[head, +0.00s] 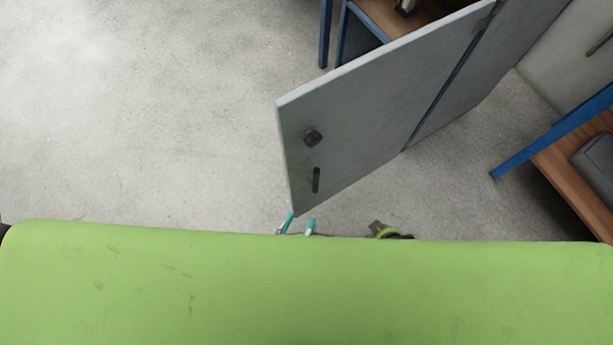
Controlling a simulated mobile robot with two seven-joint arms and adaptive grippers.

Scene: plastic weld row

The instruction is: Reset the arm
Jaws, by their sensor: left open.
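My left gripper (297,226) shows only as two teal fingertips with a gap between them, so it is open and nothing shows between the tips. They sit just below the lower corner of a grey door panel (365,115); I cannot tell whether they touch it. The rest of the gripper and its arm are hidden behind the broad green surface across the bottom of the head view.
A blue-framed wooden bench (575,150) is at the right. Another blue frame (350,40) stands behind the door. The concrete floor (140,120) at left is clear.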

